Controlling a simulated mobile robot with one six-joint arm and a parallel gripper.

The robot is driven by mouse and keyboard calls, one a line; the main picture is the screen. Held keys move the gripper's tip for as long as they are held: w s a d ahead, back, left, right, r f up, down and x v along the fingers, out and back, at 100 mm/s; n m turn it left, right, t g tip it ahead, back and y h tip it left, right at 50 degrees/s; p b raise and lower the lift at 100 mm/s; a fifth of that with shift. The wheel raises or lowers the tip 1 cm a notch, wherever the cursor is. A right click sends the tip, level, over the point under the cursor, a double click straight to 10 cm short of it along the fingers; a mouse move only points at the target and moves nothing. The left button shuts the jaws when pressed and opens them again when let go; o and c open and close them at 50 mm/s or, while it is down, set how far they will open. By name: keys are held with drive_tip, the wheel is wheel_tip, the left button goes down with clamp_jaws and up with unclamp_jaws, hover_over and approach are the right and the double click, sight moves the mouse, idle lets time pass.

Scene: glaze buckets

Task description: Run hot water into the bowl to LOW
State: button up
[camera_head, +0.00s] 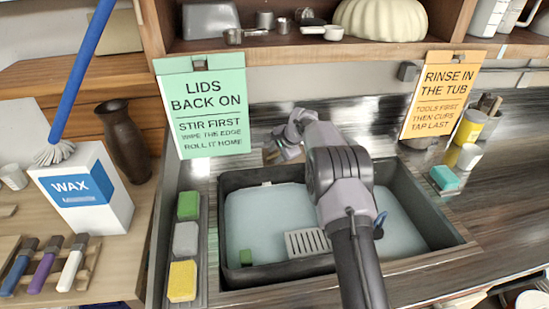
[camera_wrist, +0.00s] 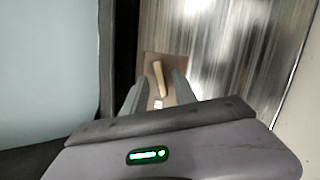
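My gripper (camera_head: 284,150) is at the back edge of the dark tub (camera_head: 238,180), in front of the metal splashback. In the wrist view my gripper (camera_wrist: 158,90) has its fingers apart. Between and just beyond them is a small tan lever (camera_wrist: 159,78) on a brown plate (camera_wrist: 150,62), with gaps on both sides. The plate's edge also shows in the head view (camera_head: 270,152), mostly hidden by my gripper. The tub holds pale blue water (camera_head: 262,215). I cannot make out a bowl, a spout or a LOW mark; my arm covers part of the tub.
A green sign (camera_head: 204,112) and an orange sign (camera_head: 440,92) hang behind. A teal block (camera_head: 445,177) and yellow cup (camera_head: 469,127) stand right.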

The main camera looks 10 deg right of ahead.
drive_tip(key=shift+w+a+f, duration=0.25)
drive_tip(key=shift+w+f, duration=0.1)
drive_tip(key=shift+f, duration=0.25)
clamp_jaws()
drive_tip(key=shift+r, duration=0.1)
drive_tip(key=n+p, duration=0.1)
drive_tip(key=n, duration=0.1)
drive_tip(key=shift+n+p, duration=0.4)
drive_tip(key=n+g+h+p, duration=0.1)
drive_tip(key=n, duration=0.4)
drive_tip(key=shift+p, duration=0.35)
